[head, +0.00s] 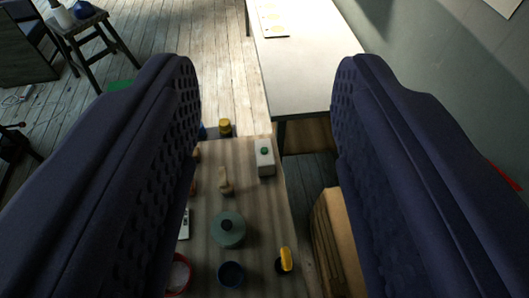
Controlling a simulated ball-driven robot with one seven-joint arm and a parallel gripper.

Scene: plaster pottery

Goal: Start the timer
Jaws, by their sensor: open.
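A small pale box with a green button on top (265,162), which looks like the timer, stands near the right edge of a wooden table (262,215). The button shows as a small raised green dot, and no display can be made out. My gripper (268,90) is open, with its two dark blue padded fingers wide apart and nothing between them. The box shows in the gap between the fingers, below the fingertips in the picture, and neither finger touches it. The left finger hides the table's left part.
The table also holds a grey-green lidded pot (228,229), a dark blue cup (231,274), a yellow-handled item (286,260) and a small tan tool (224,182). A long white table (310,75) stands beyond. A cardboard box (335,240) is at right, a stool (85,32) at far left.

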